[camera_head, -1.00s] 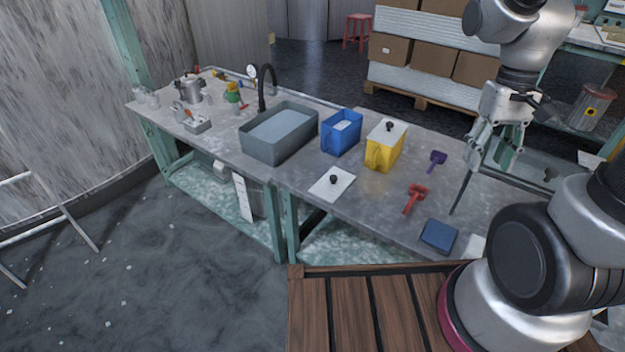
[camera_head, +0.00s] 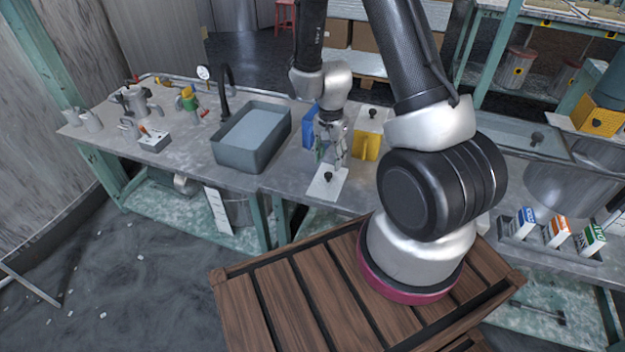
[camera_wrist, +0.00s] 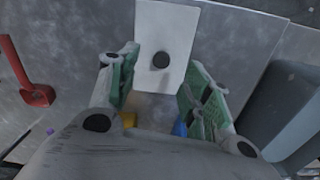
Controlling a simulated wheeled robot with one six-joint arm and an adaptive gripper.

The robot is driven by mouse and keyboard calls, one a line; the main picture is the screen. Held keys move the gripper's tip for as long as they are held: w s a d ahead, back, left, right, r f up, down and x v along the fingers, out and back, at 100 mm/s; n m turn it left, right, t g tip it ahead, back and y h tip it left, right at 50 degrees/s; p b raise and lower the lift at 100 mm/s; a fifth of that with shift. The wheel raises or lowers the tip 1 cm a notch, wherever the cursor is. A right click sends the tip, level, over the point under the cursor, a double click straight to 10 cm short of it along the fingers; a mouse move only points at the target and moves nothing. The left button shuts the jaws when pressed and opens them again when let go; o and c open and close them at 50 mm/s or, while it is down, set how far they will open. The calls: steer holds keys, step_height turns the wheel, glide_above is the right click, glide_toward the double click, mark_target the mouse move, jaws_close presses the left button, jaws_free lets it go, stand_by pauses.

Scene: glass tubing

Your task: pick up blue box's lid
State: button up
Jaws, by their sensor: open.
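The blue box's lid (camera_head: 322,187) is a white rectangular plate with a black round knob (camera_head: 328,177). It lies flat on the grey table near its front edge, in front of the blue box (camera_head: 308,127). My gripper (camera_head: 329,163) is open above the lid and partly hides the blue box. In the wrist view the lid (camera_wrist: 163,22) and its knob (camera_wrist: 160,60) appear between the two green-padded fingers of my gripper (camera_wrist: 158,72). The fingers look apart from the knob. A small bit of the blue box (camera_wrist: 180,129) shows below.
The yellow box (camera_head: 366,146) with its white lid stands right of the blue one. A grey basin (camera_head: 250,160) stands to the left. A red tool (camera_wrist: 40,95) lies left of the lid in the wrist view. Cartons (camera_head: 557,232) stand at the far right.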

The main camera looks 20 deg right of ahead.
mark_target(328, 174)
steer(key=shift+w+m, duration=0.3)
steer(key=shift+m, duration=0.1)
steer(key=shift+f, duration=0.35)
step_height(328, 174, down, 7)
steer(key=shift+s+f, duration=0.1)
steer(key=shift+s, duration=0.05)
jaws_close()
